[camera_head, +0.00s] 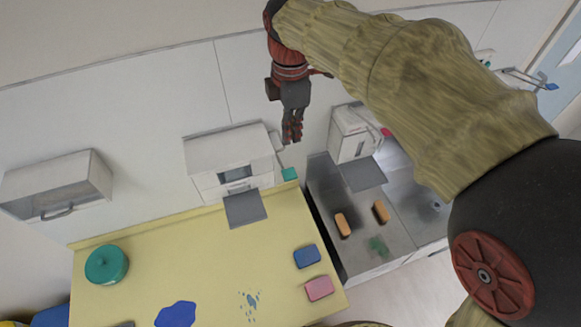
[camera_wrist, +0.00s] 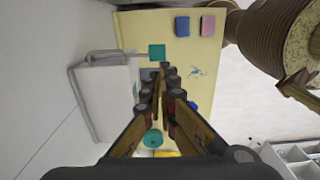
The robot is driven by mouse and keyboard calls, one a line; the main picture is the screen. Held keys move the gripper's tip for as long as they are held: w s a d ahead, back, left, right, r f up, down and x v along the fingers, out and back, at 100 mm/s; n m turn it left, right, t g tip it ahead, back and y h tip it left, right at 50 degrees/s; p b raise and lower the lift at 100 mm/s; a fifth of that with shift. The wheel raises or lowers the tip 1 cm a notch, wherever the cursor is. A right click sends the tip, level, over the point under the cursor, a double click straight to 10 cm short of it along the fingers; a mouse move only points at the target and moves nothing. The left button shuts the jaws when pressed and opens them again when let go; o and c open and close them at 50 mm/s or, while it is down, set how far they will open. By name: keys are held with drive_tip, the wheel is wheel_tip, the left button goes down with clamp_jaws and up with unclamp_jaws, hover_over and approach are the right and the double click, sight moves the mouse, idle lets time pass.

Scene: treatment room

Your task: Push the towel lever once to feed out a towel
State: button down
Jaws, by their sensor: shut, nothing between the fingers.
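In the wrist view the dispenser (camera_wrist: 105,92) is at left and the green pad (camera_wrist: 157,52) lies just beyond my fingertips. My gripper (camera_head: 292,138) is shut and empty, fingers pointing down above the pad. In the wrist view, my gripper (camera_wrist: 166,72) appears close to the pad, but I cannot tell whether they touch.
A second white dispenser (camera_head: 352,134) with a red-pink part (camera_head: 386,132) hangs to the right, above a metal sink unit (camera_head: 335,222).

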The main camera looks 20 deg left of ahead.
sight(290, 175)
idle(0.3)
wheel_tip(290, 175, down, 14)
drive_tip(key=p, duration=0.3)
idle(0.5)
